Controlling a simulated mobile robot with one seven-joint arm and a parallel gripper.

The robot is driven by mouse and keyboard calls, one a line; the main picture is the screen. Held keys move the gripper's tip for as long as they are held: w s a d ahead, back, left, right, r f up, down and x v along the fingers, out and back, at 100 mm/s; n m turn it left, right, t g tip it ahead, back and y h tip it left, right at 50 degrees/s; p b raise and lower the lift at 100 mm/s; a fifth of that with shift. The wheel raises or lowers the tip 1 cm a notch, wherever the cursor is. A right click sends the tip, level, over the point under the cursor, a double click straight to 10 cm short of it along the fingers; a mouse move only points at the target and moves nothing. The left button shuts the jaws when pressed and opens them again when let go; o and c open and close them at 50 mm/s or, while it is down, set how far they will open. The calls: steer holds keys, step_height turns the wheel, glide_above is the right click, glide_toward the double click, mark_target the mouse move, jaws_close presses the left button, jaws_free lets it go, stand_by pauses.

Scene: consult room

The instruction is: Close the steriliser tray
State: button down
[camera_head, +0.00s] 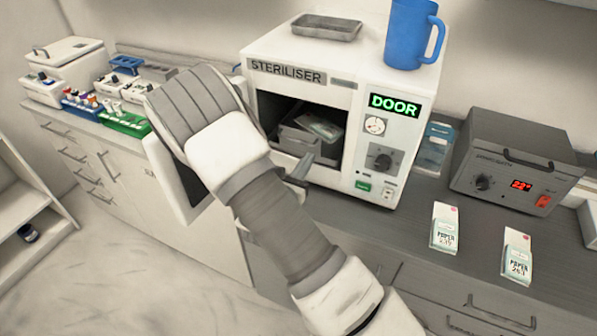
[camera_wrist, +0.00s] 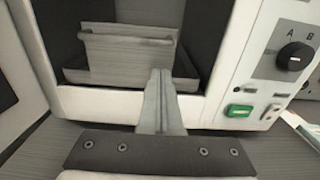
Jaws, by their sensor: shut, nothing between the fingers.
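The white steriliser (camera_head: 292,75) stands on the counter with its door (camera_head: 170,180) swung open to the left, partly hidden behind my arm. A green "DOOR" display is lit on its front. The grey metal tray (camera_head: 300,143) sits inside the chamber with a pale packet on it. In the wrist view the tray (camera_wrist: 130,60) shows its front wall and top lip inside the opening. My gripper (camera_wrist: 160,75) is shut and empty, its fingertips at the front of the tray; I cannot tell whether they touch it. In the head view the gripper (camera_head: 303,165) is at the chamber's lower edge.
A metal dish (camera_head: 326,27) and a blue mug (camera_head: 412,35) stand on top of the steriliser. A grey heated unit (camera_head: 515,165) and two paper packs (camera_head: 445,228) are to the right. Racks and boxes (camera_head: 125,122) line the left counter.

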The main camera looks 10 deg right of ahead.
mark_target(314, 150)
steer(key=shift+w+d, duration=0.4)
steer(key=shift+w, duration=0.15)
steer(key=b+x, duration=0.1)
steer(key=x, duration=0.4)
steer(key=shift+r, duration=0.15)
